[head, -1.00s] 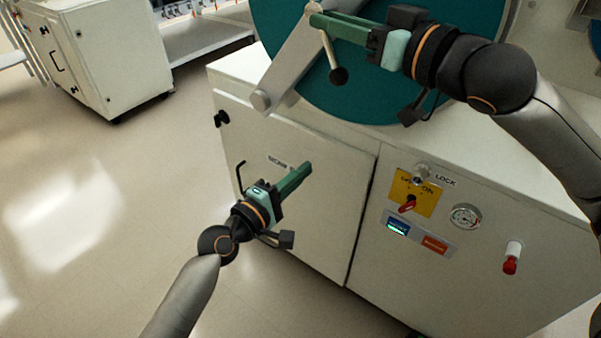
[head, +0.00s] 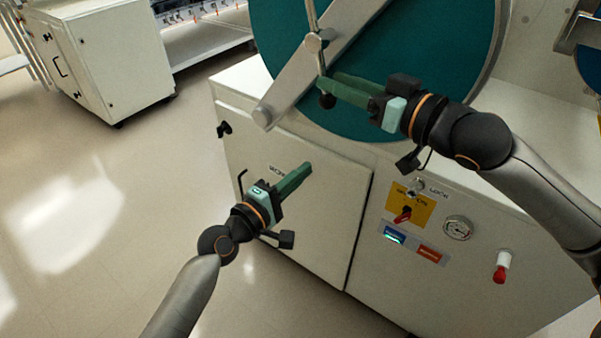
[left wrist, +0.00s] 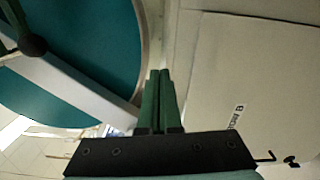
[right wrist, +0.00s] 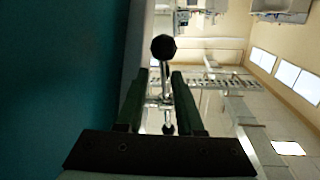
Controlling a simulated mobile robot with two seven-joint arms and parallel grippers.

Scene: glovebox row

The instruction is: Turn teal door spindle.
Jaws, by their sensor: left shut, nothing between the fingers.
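The teal door (head: 420,70) is a large round disc with a grey bar (head: 345,60) across it. At the bar sits the spindle hub (head: 314,41), with a thin metal rod through it ending in a black ball knob (head: 327,101). My right gripper (head: 322,88) is beside the rod's lower end, near the knob. In the right wrist view its fingers (right wrist: 158,100) are apart, with the rod and knob showing between them; contact cannot be told. My left gripper (head: 306,168) is shut and empty, in front of the cabinet. The left wrist view shows its fingers (left wrist: 152,100) together.
The white cabinet (head: 300,215) stands below the door. Another cabinet (head: 100,60) stands at upper left. The floor (head: 100,190) at left is clear.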

